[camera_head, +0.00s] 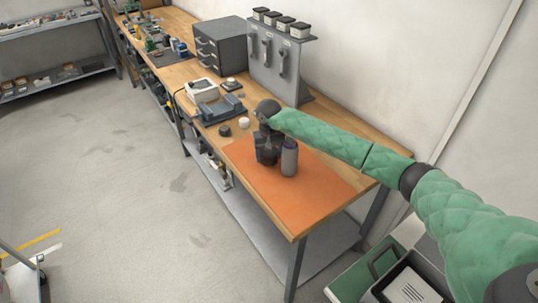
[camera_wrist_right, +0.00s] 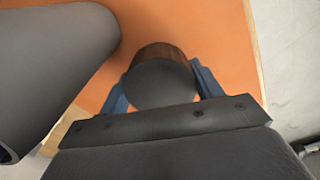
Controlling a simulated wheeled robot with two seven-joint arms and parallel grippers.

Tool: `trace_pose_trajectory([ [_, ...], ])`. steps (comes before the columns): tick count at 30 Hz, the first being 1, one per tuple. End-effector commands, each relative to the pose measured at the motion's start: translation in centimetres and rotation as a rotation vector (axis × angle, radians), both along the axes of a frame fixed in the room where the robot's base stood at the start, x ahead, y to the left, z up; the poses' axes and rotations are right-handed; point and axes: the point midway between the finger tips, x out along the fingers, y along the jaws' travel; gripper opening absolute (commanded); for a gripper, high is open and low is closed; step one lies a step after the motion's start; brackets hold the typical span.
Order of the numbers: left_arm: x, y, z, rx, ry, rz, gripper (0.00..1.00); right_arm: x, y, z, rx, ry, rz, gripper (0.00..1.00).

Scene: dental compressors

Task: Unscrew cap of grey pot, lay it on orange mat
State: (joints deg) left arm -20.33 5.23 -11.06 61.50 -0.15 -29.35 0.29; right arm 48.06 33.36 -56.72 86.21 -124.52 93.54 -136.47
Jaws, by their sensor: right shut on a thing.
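The grey pot (camera_head: 289,160) stands upright on the orange mat (camera_head: 318,190). Its top looks dark and purplish. In the right wrist view it is the large grey cylinder (camera_wrist_right: 50,60) at the left. My right gripper (camera_head: 267,159) is low over the mat, just left of the pot. Its blue fingers (camera_wrist_right: 160,88) are shut on a round dark grey piece with a brownish side, which looks like the cap (camera_wrist_right: 162,84). I cannot tell whether the piece touches the mat. The gripper hides it in the head view. My left gripper is not in view.
A white round piece (camera_head: 244,122) and a dark round piece (camera_head: 225,131) lie on the bench beyond the mat. A grey holder (camera_head: 217,110) and a grey panel (camera_head: 279,65) stand farther back. The mat's near right part is clear.

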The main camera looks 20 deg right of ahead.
Motion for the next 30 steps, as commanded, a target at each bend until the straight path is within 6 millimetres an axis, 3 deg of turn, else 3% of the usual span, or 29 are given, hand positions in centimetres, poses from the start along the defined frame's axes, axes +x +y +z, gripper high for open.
trace_pose_trajectory([
  [6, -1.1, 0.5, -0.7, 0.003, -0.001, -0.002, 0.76, 0.0, 0.0, -1.3, 0.0, 0.0, 0.0, 0.38],
  [23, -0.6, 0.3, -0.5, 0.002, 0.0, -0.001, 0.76, 0.0, 0.0, -1.7, 0.0, 0.0, 0.001, 0.38],
  [24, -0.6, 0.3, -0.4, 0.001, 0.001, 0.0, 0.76, 0.0, 0.0, -1.6, 0.0, 0.0, 0.001, 0.69],
  [27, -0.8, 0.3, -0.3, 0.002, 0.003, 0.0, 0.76, 0.0, 0.0, -1.6, 0.0, 0.0, 0.001, 0.87],
  [30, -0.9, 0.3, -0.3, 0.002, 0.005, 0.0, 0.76, 0.0, 0.0, -1.6, 0.0, 0.0, 0.001, 0.87],
])
